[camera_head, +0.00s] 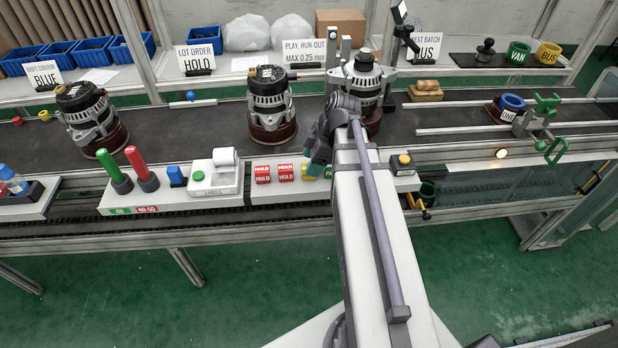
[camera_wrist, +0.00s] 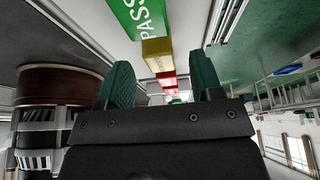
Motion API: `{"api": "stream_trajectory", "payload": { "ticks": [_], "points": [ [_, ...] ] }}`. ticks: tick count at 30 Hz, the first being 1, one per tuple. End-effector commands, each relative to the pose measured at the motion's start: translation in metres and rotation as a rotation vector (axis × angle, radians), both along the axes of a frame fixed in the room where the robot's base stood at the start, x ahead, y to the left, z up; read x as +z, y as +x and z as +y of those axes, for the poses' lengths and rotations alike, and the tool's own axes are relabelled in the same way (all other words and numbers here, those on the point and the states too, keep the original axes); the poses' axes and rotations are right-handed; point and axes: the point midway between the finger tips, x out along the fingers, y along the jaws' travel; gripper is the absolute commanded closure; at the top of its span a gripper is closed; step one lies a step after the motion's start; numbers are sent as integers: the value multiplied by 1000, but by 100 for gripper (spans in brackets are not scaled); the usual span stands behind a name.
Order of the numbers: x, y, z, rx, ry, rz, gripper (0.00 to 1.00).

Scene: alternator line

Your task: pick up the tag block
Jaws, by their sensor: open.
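A row of tag blocks sits on the white ledge at the front of the line. In the head view two red HOLD blocks (camera_head: 262,174) show left of my gripper (camera_head: 317,152), with a yellow block (camera_head: 306,173) partly hidden by it. In the wrist view a green PASS block (camera_wrist: 138,18) is closest, then the yellow block (camera_wrist: 157,56), then red ones (camera_wrist: 168,81). My gripper's green fingers (camera_wrist: 163,76) are spread apart with nothing held between them. I cannot tell whether they touch a block.
Alternators (camera_head: 269,98) on brown round bases stand on the dark belt behind the blocks; one (camera_head: 362,80) is close behind my arm. A label printer (camera_head: 215,175) stands left of the blocks and a yellow button box (camera_head: 404,162) right.

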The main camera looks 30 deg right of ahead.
Motion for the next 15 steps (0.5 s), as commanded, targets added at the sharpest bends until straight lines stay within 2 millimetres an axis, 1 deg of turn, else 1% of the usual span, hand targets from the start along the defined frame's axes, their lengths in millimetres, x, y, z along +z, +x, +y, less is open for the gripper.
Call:
{"api": "stream_trajectory", "payload": {
  "ticks": [1, 3, 10, 15],
  "points": [
    [-22, 1, 4, 2, 0, 0, 40],
    [-29, 3, 8, 0, 0, 1, 40],
    [-25, 3, 9, -1, 0, 0, 40],
    [-25, 3, 9, -1, 0, 0, 57]
  ]
}}
